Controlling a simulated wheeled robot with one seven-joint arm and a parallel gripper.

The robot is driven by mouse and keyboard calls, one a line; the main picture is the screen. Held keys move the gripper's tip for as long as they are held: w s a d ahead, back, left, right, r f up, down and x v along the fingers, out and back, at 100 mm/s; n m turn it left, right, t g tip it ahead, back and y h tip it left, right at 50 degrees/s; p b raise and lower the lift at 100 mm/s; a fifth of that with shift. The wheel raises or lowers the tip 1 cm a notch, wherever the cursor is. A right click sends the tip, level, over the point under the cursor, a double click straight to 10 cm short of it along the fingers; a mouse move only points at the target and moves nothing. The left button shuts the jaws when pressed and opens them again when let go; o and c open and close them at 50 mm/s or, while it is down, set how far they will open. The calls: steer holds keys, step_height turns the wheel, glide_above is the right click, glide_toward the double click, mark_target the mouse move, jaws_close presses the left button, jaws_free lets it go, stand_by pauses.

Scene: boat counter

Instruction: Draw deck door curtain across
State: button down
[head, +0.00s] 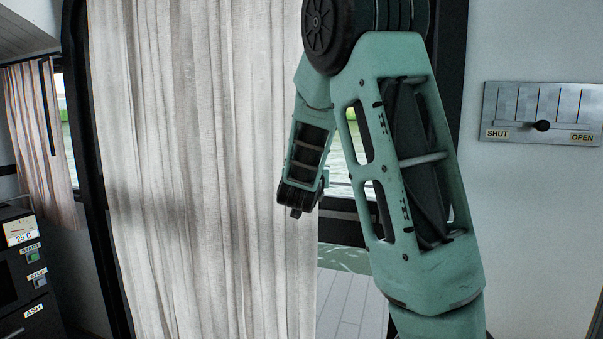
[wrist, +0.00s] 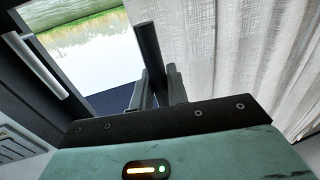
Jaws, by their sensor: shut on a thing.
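The deck door curtain (head: 190,170) is pale, pleated cloth. In the head view it hangs across the left and middle of the doorway, and a gap with deck boards and water shows right of its edge. The curtain also fills the right of the wrist view (wrist: 235,55). In the wrist view my gripper (wrist: 157,90) is shut on a dark upright bar (wrist: 149,45) beside the curtain's edge. How the bar joins the cloth is not clear. In the head view my arm hides part of the doorway, and the fingers cannot be made out.
On the right wall is a metal slider plate (head: 541,112) marked SHUT and OPEN, its knob near the middle. The dark door frame (head: 85,150) borders the curtain's left side.

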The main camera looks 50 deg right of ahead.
steer(key=c, duration=1.4)
jaws_free()
steer(key=shift+c, duration=0.2)
steer(key=b+v, duration=0.6)
steer(key=v, duration=1.1)
steer(key=shift+s+a, duration=0.15)
steer(key=shift+s, duration=0.05)
steer(key=shift+w, duration=0.1)
